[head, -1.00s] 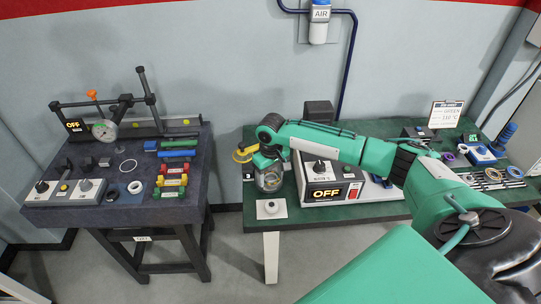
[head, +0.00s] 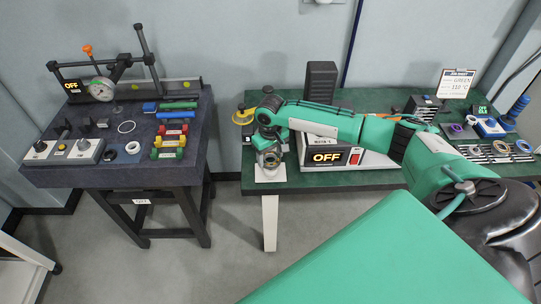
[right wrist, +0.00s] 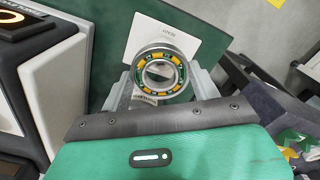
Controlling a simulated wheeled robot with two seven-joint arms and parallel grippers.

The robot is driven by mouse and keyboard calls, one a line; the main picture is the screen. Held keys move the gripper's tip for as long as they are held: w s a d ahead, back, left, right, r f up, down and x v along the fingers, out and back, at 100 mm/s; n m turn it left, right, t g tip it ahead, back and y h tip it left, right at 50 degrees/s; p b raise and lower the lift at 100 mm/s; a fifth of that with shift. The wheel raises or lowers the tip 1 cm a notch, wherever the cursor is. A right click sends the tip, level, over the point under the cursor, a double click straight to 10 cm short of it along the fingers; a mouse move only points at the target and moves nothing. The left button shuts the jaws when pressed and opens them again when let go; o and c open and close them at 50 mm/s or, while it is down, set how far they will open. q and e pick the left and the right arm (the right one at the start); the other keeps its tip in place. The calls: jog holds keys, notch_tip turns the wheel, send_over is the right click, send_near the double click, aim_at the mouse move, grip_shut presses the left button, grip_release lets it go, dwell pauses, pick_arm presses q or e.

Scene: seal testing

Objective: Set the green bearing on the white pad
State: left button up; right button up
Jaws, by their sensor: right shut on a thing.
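My right gripper (head: 269,158) is shut on a steel ring bearing (right wrist: 181,74) with green and yellow parts between its rings. In the head view the bearing (head: 271,160) is at the fingertips, over the back part of the white pad (head: 265,177). In the right wrist view the pad (right wrist: 152,34) lies beyond the bearing, which covers part of it. I cannot tell whether the bearing touches the pad. My left gripper is not in view.
The heater box (head: 338,157), reading OFF, stands just right of the gripper on the green table (head: 236,205). A yellow ring (head: 243,116) lies behind. More bearings (head: 501,146) lie at the right. A dark bench (head: 70,178) with a gauge stands left, across a gap.

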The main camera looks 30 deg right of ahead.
jog(key=shift+r, duration=0.1)
dwell(0.4)
jog(key=shift+f, duration=1.25)
jog(key=shift+f, duration=0.55)
jog(key=o, duration=1.3)
jog(key=shift+o, duration=0.2)
